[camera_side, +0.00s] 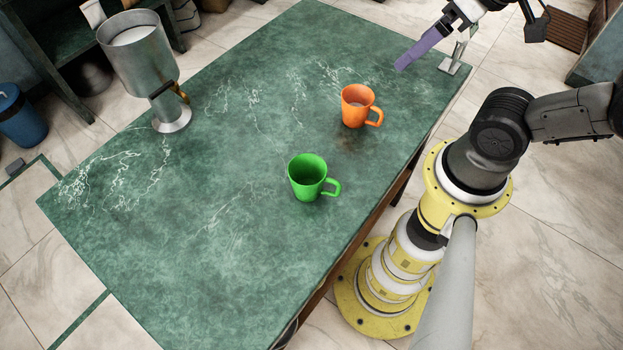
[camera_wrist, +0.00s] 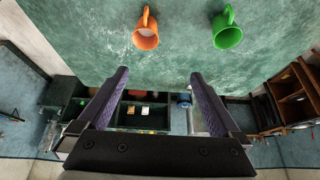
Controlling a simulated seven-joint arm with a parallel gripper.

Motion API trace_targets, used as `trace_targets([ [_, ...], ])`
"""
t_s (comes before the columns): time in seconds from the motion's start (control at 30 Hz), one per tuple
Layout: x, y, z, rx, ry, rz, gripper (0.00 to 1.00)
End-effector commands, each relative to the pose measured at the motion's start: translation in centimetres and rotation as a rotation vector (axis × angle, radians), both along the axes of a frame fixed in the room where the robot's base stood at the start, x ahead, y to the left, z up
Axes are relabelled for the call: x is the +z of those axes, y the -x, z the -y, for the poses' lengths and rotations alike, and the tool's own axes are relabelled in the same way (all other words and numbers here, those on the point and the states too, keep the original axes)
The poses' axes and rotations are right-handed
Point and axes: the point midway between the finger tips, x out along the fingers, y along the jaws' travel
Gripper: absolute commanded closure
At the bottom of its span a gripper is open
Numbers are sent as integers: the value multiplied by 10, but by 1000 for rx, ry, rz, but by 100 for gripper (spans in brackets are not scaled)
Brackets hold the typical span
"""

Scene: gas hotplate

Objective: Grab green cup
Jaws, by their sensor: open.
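The green cup (camera_side: 306,177) stands upright on the green marbled table, near its front right edge, with its handle to the right. It also shows in the wrist view (camera_wrist: 226,33) at the upper right. An orange cup (camera_side: 356,106) stands behind it and to the right, and it is at the top centre in the wrist view (camera_wrist: 146,36). My gripper (camera_side: 404,66) is at the top right, near the table's far right corner, away from both cups. In the wrist view its two purple fingers (camera_wrist: 158,80) are wide apart with nothing between them.
A metal container on a stand (camera_side: 140,60) is at the table's left edge. A small metal stand (camera_side: 456,58) is at the far right corner. The table (camera_side: 190,250) is bare around the green cup. Shelves and a blue bin (camera_side: 20,118) stand off the table.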

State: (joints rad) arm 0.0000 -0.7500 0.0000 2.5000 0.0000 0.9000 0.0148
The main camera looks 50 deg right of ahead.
Motion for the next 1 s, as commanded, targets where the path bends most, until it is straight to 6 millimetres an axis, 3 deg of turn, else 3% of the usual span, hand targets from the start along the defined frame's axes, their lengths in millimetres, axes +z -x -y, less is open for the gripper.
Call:
trace_targets([
  [0.17,4,-3,-5,-180,-124,13,0],
  [0.47,-2,-40,-47,-837,-619,-157,0],
  [0.6,-21,-64,-75,-1192,-788,-342,0],
  [0.73,-50,-81,-101,-1487,-840,-523,0],
  [1.0,-89,-82,-120,-1579,-751,-654,0],
])
